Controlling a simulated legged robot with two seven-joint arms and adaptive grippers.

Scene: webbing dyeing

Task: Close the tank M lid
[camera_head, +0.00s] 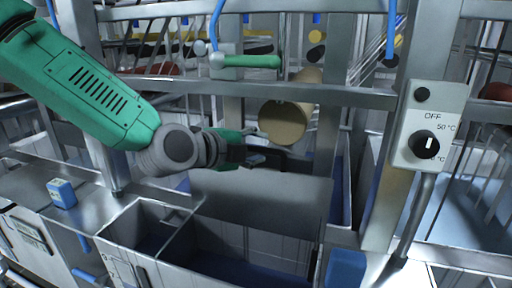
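A grey flat panel (262,205), which looks like the lid, stands steeply tilted at the back of an open metal tank (200,245). Dark blue shows inside the tank. I cannot read a letter M on it. My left arm comes in from the upper left, and its green and dark gripper (250,157) is at the panel's upper edge. I cannot tell if it touches the panel. The fingers are small and dark, so their opening is unclear. My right gripper is not in view.
A control box (431,125) with a black knob is mounted on a post at the right. A tan roller (286,121) and a green-handled lever (245,61) are above the panel. A metal rail (350,97) crosses behind. A small blue block (62,193) sits at the left.

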